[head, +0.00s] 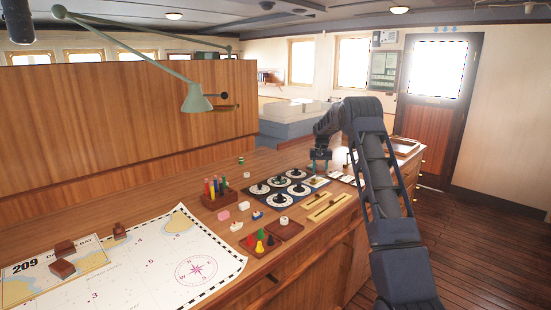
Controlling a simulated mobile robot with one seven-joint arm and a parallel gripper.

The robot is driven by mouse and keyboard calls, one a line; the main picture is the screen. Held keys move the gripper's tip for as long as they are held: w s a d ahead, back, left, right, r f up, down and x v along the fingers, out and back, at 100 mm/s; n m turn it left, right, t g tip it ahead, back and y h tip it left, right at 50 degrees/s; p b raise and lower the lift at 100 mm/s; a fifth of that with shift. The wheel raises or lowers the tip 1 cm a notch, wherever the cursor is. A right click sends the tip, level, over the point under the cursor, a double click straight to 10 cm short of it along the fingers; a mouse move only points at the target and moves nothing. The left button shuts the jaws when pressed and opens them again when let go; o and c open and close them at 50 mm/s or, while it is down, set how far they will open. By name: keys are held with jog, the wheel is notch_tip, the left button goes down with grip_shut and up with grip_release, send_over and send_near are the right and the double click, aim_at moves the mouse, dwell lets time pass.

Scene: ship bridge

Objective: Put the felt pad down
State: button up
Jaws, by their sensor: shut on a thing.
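My gripper (318,167) is low over the wooden counter, at the far right corner of the dark blue board with white discs. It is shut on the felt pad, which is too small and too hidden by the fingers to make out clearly. I cannot tell whether the pad touches the surface below.
The blue board (265,201) carries several white rings with dark pieces. A pen block (219,200), small erasers, a tray of coloured pawns (261,241) and a slotted wooden block (328,207) surround it. A chart (150,262) covers the near left. A green lamp (196,98) hangs above.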

jog(key=s+d, duration=0.1)
jog(key=s+d+f, duration=0.1)
jog(key=d, duration=0.1)
jog(key=s+d+f, duration=0.1)
jog(key=d, duration=0.1)
jog(key=shift+s, duration=0.35)
jog(key=shift+n, duration=0.8)
jog(key=s+a, duration=0.1)
jog(key=a, duration=0.5)
jog(key=s+a+r, duration=0.1)
jog(key=a, duration=0.5)
jog(key=s+a+r, duration=0.1)
jog(key=a, duration=0.5)
jog(key=shift+s+a+r, duration=0.2)
jog(key=shift+s, duration=0.05)
jog(key=s+a+r+n, duration=0.1)
jog(key=s+a, duration=0.3)
jog(key=a, duration=0.4)
jog(key=s+a+r, duration=0.1)
jog(key=s+a, duration=0.3)
jog(key=a, duration=0.5)
notch_tip(320, 180, up, 11)
jog(key=n, duration=0.7)
send_over(150, 239)
notch_tip(150, 239, down, 19)
jog(key=shift+f, duration=0.2)
jog(key=shift+f, duration=0.1)
jog(key=o, duration=1)
